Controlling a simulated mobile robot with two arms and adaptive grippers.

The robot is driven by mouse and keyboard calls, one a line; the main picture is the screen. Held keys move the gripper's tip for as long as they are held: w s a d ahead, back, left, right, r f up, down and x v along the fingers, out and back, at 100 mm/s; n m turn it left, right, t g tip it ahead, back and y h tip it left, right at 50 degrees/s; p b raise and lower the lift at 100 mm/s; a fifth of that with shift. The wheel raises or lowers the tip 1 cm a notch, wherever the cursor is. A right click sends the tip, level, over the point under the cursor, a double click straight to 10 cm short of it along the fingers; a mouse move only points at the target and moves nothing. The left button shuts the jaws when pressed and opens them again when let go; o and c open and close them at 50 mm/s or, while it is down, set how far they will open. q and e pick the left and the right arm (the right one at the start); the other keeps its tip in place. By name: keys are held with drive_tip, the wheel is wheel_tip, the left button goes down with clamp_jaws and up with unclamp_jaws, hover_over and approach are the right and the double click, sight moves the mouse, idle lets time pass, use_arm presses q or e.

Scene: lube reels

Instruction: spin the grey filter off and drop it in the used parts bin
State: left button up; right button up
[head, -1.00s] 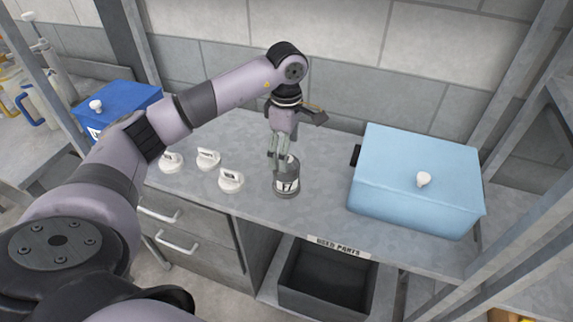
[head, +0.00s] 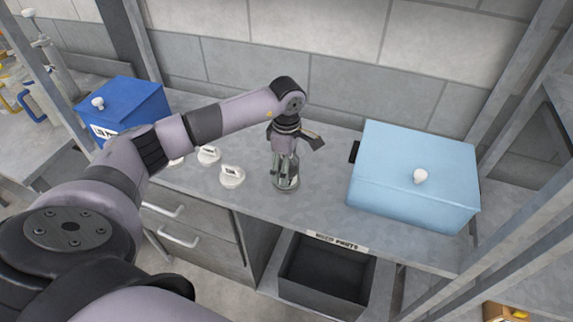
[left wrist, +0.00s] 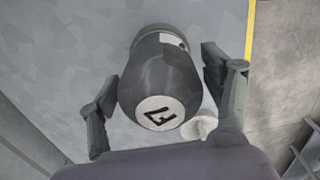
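The dark grey filter (head: 286,184) stands upright on the bench, left of the light blue box. My left gripper (head: 285,172) points down over it with its fingers around its sides, partly hiding it. A small gap shows on the right finger's side; contact on the left is unclear. The used parts bin (head: 325,272) is a dark open box below the bench front, under its label. My right gripper is out of view.
White labelled caps (head: 232,175) lie left of the filter. The light blue box (head: 413,175) with a white knob stands to the right, a blue box (head: 120,105) at the left. Drawers (head: 185,225) are under the bench.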

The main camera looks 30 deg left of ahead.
use_arm(q)
drive_tip(key=c, duration=1.2)
drive_tip(key=n, duration=0.5)
drive_tip(key=shift+n, duration=0.8)
drive_tip(key=n, duration=0.3)
drive_tip(key=shift+f+n+p, duration=0.1)
drive_tip(key=shift+n+p, duration=0.25)
drive_tip(key=shift+n, duration=0.05)
drive_tip(key=shift+n, duration=1.2)
drive_tip(key=shift+w+p, duration=0.1)
drive_tip(key=shift+p, duration=0.25)
